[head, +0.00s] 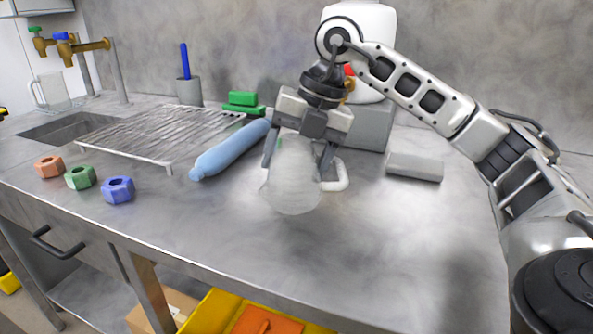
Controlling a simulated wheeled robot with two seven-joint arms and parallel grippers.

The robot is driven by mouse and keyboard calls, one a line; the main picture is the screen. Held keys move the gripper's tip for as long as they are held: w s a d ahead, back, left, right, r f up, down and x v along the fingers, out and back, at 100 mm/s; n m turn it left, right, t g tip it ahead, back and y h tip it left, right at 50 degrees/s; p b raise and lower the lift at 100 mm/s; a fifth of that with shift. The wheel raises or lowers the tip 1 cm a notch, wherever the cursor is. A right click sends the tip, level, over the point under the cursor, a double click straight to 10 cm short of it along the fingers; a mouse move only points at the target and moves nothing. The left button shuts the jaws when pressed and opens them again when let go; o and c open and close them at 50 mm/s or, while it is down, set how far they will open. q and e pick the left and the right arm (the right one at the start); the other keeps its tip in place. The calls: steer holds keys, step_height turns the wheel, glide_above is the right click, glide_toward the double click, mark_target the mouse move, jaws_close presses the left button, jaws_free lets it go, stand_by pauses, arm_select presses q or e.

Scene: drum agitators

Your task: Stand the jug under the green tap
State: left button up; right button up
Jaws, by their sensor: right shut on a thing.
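My right gripper (297,160) is shut on a translucent pale jug (292,190) with a white handle on its right side. The jug is upright over the middle of the steel counter; I cannot tell whether its base touches it. The green tap (43,44), brass with a green handle, is at the far left, beside a blue-handled brass tap (88,46). A second clear jug (57,91), handle to the left, stands near the taps' posts. My left gripper is not in view.
A sink (62,129) and wire drying rack (160,132) lie left. A white tank with a red-handled tap (349,72) stands behind my gripper.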

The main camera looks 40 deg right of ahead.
steer(key=shift+f, duration=0.9)
steer(key=shift+s, duration=0.1)
steer(key=shift+f, duration=0.15)
steer(key=o, duration=1.1)
steer(key=shift+c, duration=0.2)
